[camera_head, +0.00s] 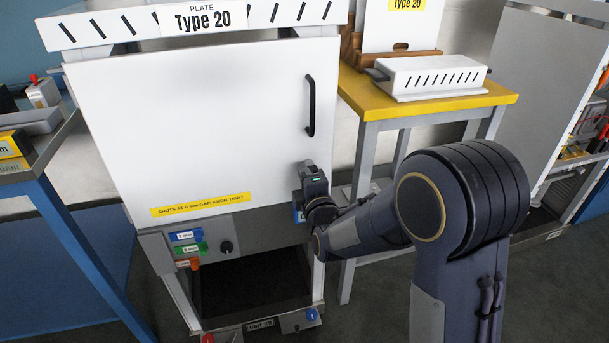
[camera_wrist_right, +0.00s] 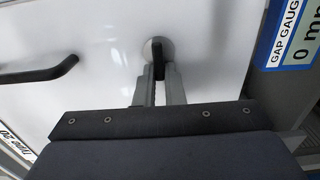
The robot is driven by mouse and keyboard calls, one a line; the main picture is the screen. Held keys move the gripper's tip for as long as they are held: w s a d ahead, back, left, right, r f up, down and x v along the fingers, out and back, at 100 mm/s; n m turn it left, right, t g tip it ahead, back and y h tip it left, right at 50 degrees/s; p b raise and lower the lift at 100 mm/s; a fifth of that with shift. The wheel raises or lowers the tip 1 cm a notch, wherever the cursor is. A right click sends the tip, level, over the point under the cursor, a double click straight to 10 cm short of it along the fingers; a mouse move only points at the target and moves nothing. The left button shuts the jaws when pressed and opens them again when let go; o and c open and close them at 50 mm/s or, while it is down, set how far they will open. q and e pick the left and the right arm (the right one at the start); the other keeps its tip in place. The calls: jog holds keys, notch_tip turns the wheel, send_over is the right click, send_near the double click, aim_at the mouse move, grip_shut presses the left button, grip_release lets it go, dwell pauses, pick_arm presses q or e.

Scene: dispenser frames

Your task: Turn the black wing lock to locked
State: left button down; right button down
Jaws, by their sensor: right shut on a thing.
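The black wing lock (camera_wrist_right: 158,58) sits on a round grey base (camera_wrist_right: 149,46) on the white door panel (camera_head: 200,115). My right gripper (camera_wrist_right: 158,78) is shut on the wing, with one grey finger on each side of it. In the wrist view the wing points along the fingers, crosswise to the black door handle (camera_wrist_right: 38,73). In the head view my right gripper (camera_head: 303,185) is at the lower right edge of the panel and hides the lock. My left gripper is not in view.
The black handle (camera_head: 310,105) stands above my gripper. A gap gauge label (camera_wrist_right: 292,35) reading 0 mm is beside the panel. A black knob (camera_head: 226,247) and coloured tags are below. A yellow-topped table (camera_head: 430,108) stands right, a blue-legged one (camera_head: 75,235) left.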

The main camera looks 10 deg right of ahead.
jog(key=c, duration=1.5)
grip_release()
jog(key=s, duration=0.7)
jog(key=shift+s+d+p, duration=0.15)
jog(key=shift+s+p, duration=0.25)
jog(key=s+d+f+m+g+y, duration=0.1)
jog(key=s+d+m+g+y, duration=0.15)
jog(key=s+m+g, duration=0.65)
jog(key=s+d+f+m+g+y, duration=0.1)
jog(key=s+d+f+m+g, duration=0.15)
jog(key=s+m, duration=1.25)
jog(key=s+r+n+p, duration=0.1)
jog(key=r+p, duration=0.6)
jog(key=s+r+n+p, duration=0.1)
jog(key=r+p, duration=0.7)
jog(key=s+r+n+g+p, duration=0.1)
jog(key=s+r+p, duration=0.1)
jog(key=r+p, duration=0.5)
jog(key=shift+r+n, duration=0.4)
